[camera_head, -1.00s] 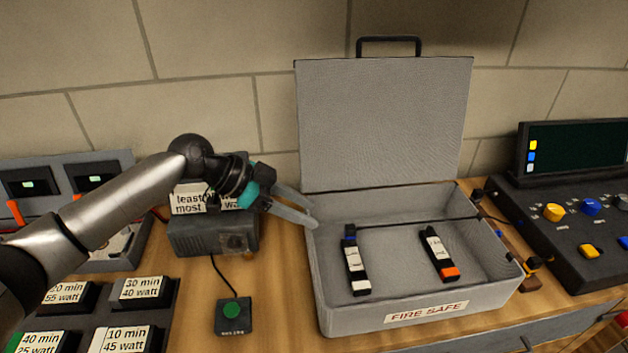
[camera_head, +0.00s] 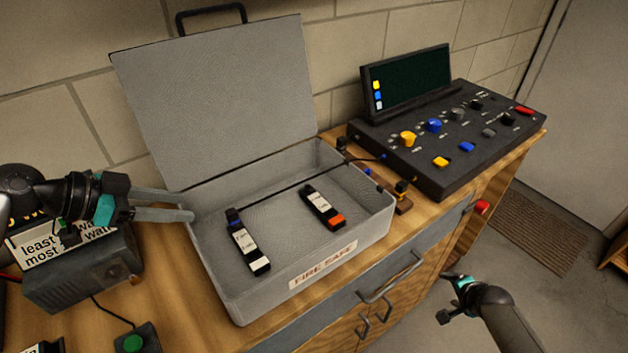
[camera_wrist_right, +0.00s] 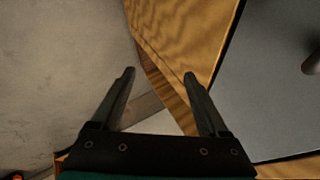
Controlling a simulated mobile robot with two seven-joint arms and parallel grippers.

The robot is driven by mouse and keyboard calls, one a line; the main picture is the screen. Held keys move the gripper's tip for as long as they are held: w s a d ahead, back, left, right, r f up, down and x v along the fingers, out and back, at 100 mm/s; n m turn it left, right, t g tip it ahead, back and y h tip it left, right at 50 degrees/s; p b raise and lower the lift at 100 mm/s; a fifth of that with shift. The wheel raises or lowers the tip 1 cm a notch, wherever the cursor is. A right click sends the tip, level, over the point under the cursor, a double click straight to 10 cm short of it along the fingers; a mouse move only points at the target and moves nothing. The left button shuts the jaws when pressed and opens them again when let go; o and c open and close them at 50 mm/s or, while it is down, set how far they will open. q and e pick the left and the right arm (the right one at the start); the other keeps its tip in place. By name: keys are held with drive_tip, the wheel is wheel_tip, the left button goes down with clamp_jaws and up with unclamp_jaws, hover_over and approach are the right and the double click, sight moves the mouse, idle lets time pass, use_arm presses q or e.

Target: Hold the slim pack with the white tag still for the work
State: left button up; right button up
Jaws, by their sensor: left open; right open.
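The slim pack with the white tag (camera_head: 250,250) lies on the floor of the open grey fire-safe box (camera_head: 240,308), left of the middle, with a blue end at the back and the white end toward the front. A second dark pack with an orange end (camera_head: 324,207) lies to its right. My left gripper (camera_head: 190,207) is open and empty at the box's left rim, left of and apart from the white-tagged pack. My right gripper (camera_head: 446,297) is open and empty, low in front of the bench drawers; its fingers show in the wrist view (camera_wrist_right: 159,76).
The box lid (camera_head: 220,100) stands open behind. A black control panel (camera_head: 450,145) with a screen stands to the right. A small grey device (camera_head: 85,272) and a green-button pad (camera_head: 135,344) are at left. A drawer handle (camera_head: 392,280) sticks out in front.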

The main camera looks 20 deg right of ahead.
drive_tip(key=w+d+r+m+t, duration=0.2)
drive_tip(key=w+d+r+m, duration=0.2)
drive_tip(key=r, duration=0.6)
drive_tip(key=w+d+r+m+t, duration=0.2)
drive_tip(key=w+d+r+m, duration=0.15)
drive_tip(key=r, duration=0.65)
drive_tip(key=w+d+r+m+t, duration=0.25)
drive_tip(key=w+r, duration=0.25)
drive_tip(key=r, duration=0.5)
drive_tip(key=w+a+r+n+y, duration=0.1)
drive_tip(key=w+a+y, duration=0.2)
drive_tip(key=w+a, duration=0.35)
drive_tip(key=w+a+r+n+y, duration=0.2)
drive_tip(key=w+a, duration=0.1)
drive_tip(key=a, duration=0.6)
drive_tip(key=w+a+r+n+g+y, duration=0.1)
drive_tip(key=a+r+n+g+y, duration=0.25)
drive_tip(key=a, duration=0.95)
drive_tip(key=w+a+n+g+y, duration=0.15)
drive_tip(key=a+n+y, duration=0.4)
drive_tip(key=a, duration=0.85)
drive_tip(key=n+g+h, duration=0.8)
drive_tip(key=n+h, duration=0.3)
drive_tip(key=n, duration=0.8)
hover_over(251, 251)
wheel_tip(251, 251, down, 14)
drive_tip(key=shift+f, duration=0.2)
